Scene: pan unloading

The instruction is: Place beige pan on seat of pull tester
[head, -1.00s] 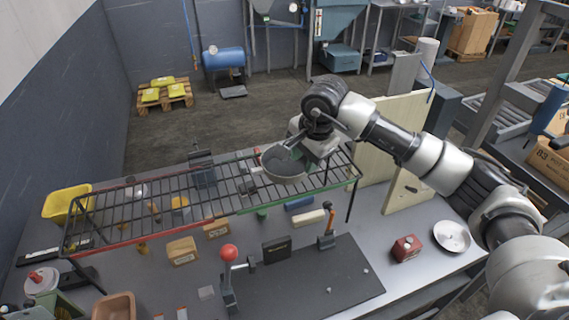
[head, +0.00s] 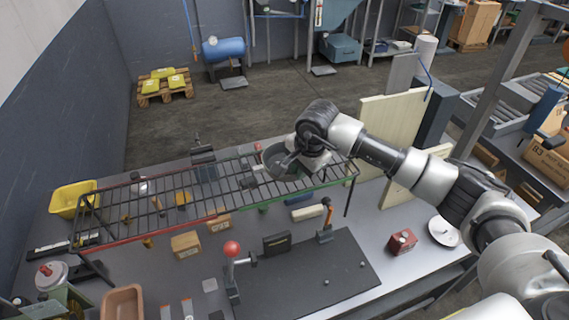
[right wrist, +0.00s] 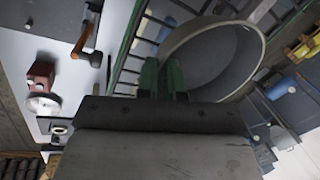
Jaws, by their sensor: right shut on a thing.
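My right gripper (head: 292,157) is shut on a round pan (head: 276,160) at the right end of the wire rack. The pan looks dark grey in the head view. In the right wrist view the pan (right wrist: 212,62) shows a paler, beige-grey rim, and the green fingertips (right wrist: 163,78) are at its near edge. The pan is tilted; I cannot tell whether it touches the rack. A lever device with a red ball (head: 232,249) stands by the dark mat; I cannot tell whether it is the pull tester. My left gripper is out of view.
The wire rack (head: 165,205) spans the bench at the back. A brown rectangular tray (head: 122,303) and a yellow bin (head: 72,197) are at the left. A red box (head: 402,241) and a white dish (head: 443,231) are at the right. Part of the dark mat (head: 300,290) is clear.

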